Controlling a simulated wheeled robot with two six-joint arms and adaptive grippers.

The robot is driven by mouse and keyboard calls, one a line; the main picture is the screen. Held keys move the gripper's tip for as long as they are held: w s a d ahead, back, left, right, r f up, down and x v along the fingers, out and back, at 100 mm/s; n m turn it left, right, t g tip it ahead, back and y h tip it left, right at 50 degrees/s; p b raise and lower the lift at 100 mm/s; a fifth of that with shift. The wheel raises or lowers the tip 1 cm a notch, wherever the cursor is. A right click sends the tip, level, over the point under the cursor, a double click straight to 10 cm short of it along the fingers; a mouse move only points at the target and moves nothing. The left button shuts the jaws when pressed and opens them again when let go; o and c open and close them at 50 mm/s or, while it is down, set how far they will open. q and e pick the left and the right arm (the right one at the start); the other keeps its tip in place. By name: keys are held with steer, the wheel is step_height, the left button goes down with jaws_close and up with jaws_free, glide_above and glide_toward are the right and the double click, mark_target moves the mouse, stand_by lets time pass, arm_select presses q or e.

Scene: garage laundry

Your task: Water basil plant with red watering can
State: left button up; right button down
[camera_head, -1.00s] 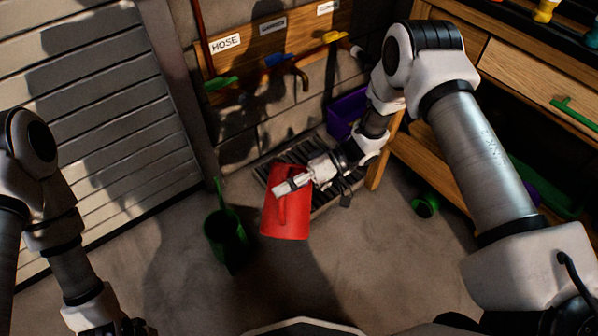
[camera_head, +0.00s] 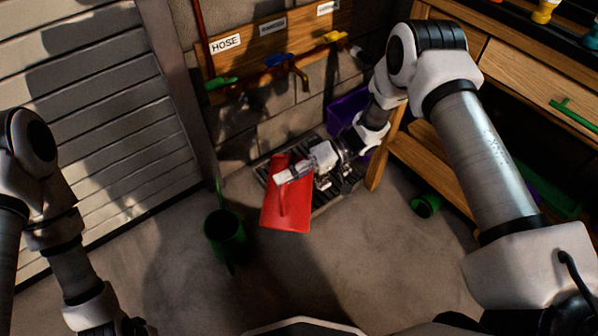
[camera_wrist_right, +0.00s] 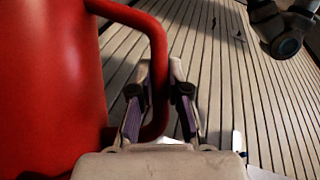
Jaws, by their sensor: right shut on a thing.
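The red watering can (camera_head: 287,212) hangs in front of the floor grate in the head view. It also fills the left of the right wrist view (camera_wrist_right: 50,75). My right gripper (camera_head: 282,179) is shut on its handle, and the handle (camera_wrist_right: 158,60) passes between the two fingers in the right wrist view (camera_wrist_right: 160,85). I cannot make out the can's spout. My left arm comes in at the lower left, and its gripper is cut off by the bottom edge. I see no basil plant in either view.
A dark green container (camera_head: 226,236) stands on the floor left of the red can. A slatted grate (camera_head: 344,194) and a purple crate (camera_head: 345,108) lie by the wall. A wooden bench (camera_head: 437,165) is at the right, with a green cup (camera_head: 425,206) near it.

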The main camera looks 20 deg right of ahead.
mark_target(287, 164)
steer(key=shift+w, duration=0.1)
stand_by(0.4)
steer(key=shift+w+d+r+m+y, duration=0.15)
steer(key=shift+w+d+r, duration=0.1)
steer(key=shift+w+r, duration=0.2)
steer(key=shift+w+d+r+m+y, duration=0.15)
steer(key=shift+w+d+r, duration=0.1)
steer(key=shift+w+r, duration=0.2)
steer(key=shift+w, duration=0.1)
steer(key=shift+w+d+r+m+g+y+b, duration=0.15)
steer(key=shift+w+d+r+m+g+b, duration=0.1)
steer(key=shift+w+r, duration=0.25)
steer(key=shift+w+d+r+m+g+y+b, duration=0.15)
steer(key=shift+w+d+r, duration=0.15)
steer(key=shift+w, duration=0.2)
steer(key=shift+a, duration=0.1)
steer(key=shift+w, duration=0.1)
steer(key=shift+w+d+r+b, duration=0.35)
steer(key=shift+w+b, duration=0.05)
steer(key=shift+w, duration=0.2)
steer(key=shift+w+d+r+m+y, duration=0.2)
steer(key=shift+w+r+m+y, duration=0.1)
steer(key=shift+w+r+m, duration=0.1)
